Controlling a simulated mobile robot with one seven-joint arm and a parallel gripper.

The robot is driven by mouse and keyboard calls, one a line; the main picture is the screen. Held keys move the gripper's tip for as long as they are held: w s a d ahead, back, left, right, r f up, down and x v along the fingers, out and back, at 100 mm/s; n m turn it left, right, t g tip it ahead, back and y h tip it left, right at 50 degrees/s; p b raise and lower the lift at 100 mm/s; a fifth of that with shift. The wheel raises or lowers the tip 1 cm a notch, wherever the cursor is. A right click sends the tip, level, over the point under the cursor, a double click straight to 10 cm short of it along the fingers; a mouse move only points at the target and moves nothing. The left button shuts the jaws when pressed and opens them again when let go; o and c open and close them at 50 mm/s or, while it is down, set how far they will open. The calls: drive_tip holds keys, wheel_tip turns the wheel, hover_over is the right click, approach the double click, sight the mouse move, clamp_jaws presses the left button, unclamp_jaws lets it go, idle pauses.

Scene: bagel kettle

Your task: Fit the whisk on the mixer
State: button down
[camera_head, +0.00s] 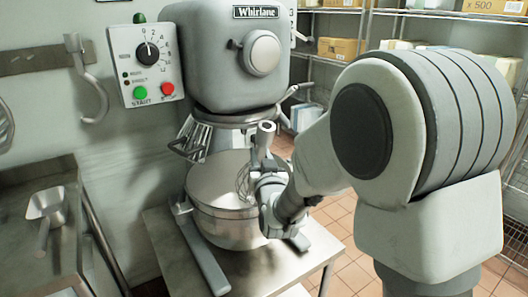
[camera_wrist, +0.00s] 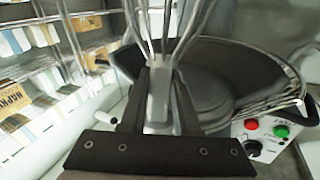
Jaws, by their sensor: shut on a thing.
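The mixer (camera_head: 225,75) is a grey stand machine marked "Whirlane". Its silver bowl (camera_head: 235,232) stands below the head. The whisk (camera_head: 264,140) is upright, with its pale shank end pointing up and its wires partly hidden behind my gripper (camera_head: 266,187). In the head view the whisk overlaps the bowl's right side, below and apart from the mixer head. In the wrist view, my gripper (camera_wrist: 163,100) is shut around the shank of the whisk (camera_wrist: 158,92), with the wires spreading toward the top edge. The mixer's attachment point is not clearly visible.
A wire guard (camera_head: 194,135) shows at the left under the mixer head. The control panel (camera_head: 146,65) is on the wall at left, by a hanging hook (camera_head: 93,95). A steel table (camera_head: 165,240) bears the mixer. Shelves with boxes (camera_head: 341,47) stand behind right.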

drive_tip(key=shift+g, duration=0.4)
drive_tip(key=f+b, duration=0.2)
drive_tip(key=f, duration=0.1)
drive_tip(key=w+f+b, duration=0.1)
drive_tip(key=f+b, duration=0.1)
drive_tip(key=f, duration=0.1)
drive_tip(key=a+f+b, duration=0.1)
drive_tip(key=f+b, duration=0.1)
drive_tip(key=b, duration=0.1)
drive_tip(key=shift+w+f, duration=0.25)
drive_tip(key=shift+f, duration=0.15)
drive_tip(key=shift+w+a+r+p, duration=0.3)
drive_tip(key=shift+w+p, duration=0.15)
drive_tip(key=shift+p, duration=0.3)
drive_tip(key=shift+w+a+n+g+h+p, duration=0.2)
drive_tip(key=shift+w+a+g+p, duration=0.25)
drive_tip(key=shift+w+p, duration=0.45)
drive_tip(key=shift+w+a+n+g+h+p, duration=0.3)
drive_tip(key=shift+w+a+p, duration=0.35)
drive_tip(key=shift+p, duration=0.6)
drive_tip(key=shift+w+a+n+g+p, duration=0.1)
drive_tip(key=shift+w+a+g+p, duration=0.35)
drive_tip(key=shift+w+p, duration=0.45)
drive_tip(key=shift+s, duration=0.1)
drive_tip(key=shift+r, duration=0.25)
drive_tip(key=shift+r, duration=0.15)
drive_tip(key=shift+r+p, duration=0.3)
drive_tip(key=shift+r, duration=0.6)
